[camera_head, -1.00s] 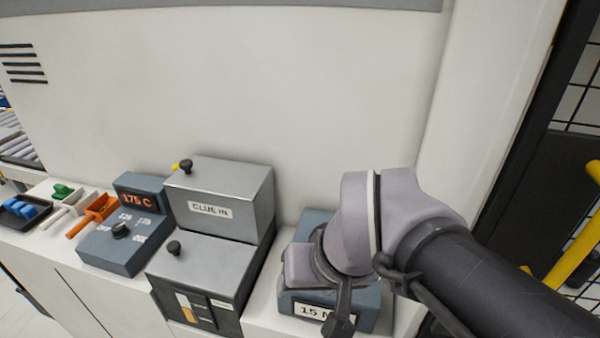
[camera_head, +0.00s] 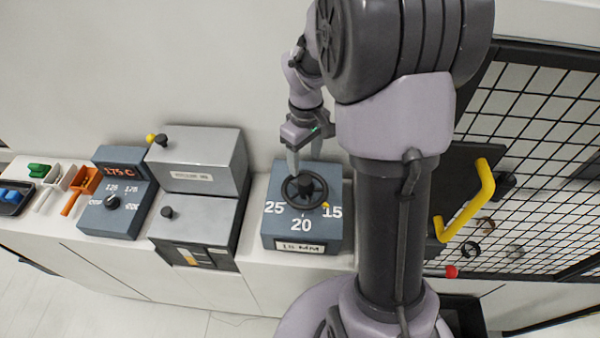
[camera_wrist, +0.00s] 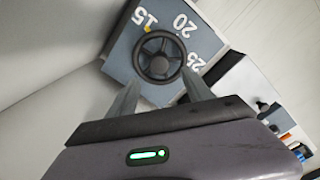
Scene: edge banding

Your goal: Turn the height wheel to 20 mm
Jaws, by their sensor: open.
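The height wheel (camera_head: 304,190) is a dark spoked handwheel on a blue-grey box (camera_head: 270,240) with white marks 25, 20 and 15. A yellow pointer (camera_head: 325,205) at its rim is by the 15 mark, and the front plate (camera_head: 300,246) appears to read 15 MM. In the wrist view the wheel (camera_wrist: 158,57) lies just beyond and between my fingertips, with the pointer near 15. My gripper (camera_head: 303,168) is open and empty, at the wheel's rear edge. I cannot tell whether a finger touches the rim.
Left of the box stand the glue unit (camera_head: 195,160) with black knobs and a temperature box (camera_head: 118,205) showing 175 C. Small coloured scoops and trays are farther left. A mesh fence (camera_head: 530,130) with a yellow handle (camera_head: 468,200) stands right. The wall is close behind the wheel.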

